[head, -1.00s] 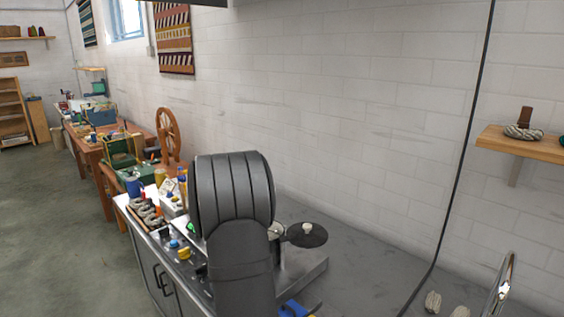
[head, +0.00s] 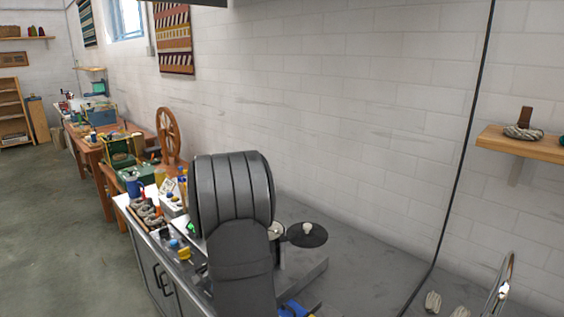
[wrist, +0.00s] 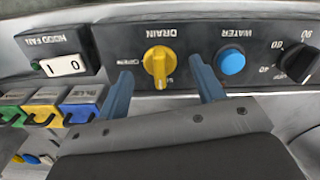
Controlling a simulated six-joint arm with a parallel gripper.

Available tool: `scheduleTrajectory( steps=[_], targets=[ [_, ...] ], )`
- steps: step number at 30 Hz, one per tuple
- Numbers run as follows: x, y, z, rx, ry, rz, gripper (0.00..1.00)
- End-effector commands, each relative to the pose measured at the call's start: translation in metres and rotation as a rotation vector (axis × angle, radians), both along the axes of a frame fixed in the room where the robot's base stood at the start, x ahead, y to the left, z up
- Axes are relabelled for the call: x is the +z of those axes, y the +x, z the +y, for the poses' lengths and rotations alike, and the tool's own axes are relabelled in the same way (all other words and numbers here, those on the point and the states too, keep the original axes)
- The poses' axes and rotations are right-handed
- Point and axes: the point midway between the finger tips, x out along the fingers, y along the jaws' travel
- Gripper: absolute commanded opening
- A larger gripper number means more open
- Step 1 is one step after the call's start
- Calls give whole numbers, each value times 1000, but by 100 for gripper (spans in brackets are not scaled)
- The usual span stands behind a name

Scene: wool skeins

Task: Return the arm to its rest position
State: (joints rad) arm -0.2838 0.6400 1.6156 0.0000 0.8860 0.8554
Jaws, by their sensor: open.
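My gripper (wrist: 160,67) shows in the wrist view as two blue fingers set well apart, open, with nothing held between them. The fingers point at a dark control panel (wrist: 190,90). A yellow drain knob (wrist: 158,62) shows in the gap between them, and a blue water button (wrist: 231,62) is just right of the right finger. I cannot tell whether the fingers touch the panel. In the head view my dark arm stands upright over the counter, and I cannot make out the gripper clearly there.
In the wrist view, a hood fan switch (wrist: 64,65) and a black dial (wrist: 299,64) flank the knob; coloured hooks (wrist: 82,102) are at left. In the head view, a black disc (head: 307,236) stands right of the arm, pale skeins (head: 433,302) lie lower right, and a brick wall (head: 370,120) stands behind.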

Motion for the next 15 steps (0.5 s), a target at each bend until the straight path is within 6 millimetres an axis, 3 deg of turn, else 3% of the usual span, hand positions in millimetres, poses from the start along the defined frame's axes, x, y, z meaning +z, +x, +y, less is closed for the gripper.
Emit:
scheduleTrajectory(
  steps=[15],
  targets=[
    [0, 0, 0, -144, 0, 0, 62]
  ],
)
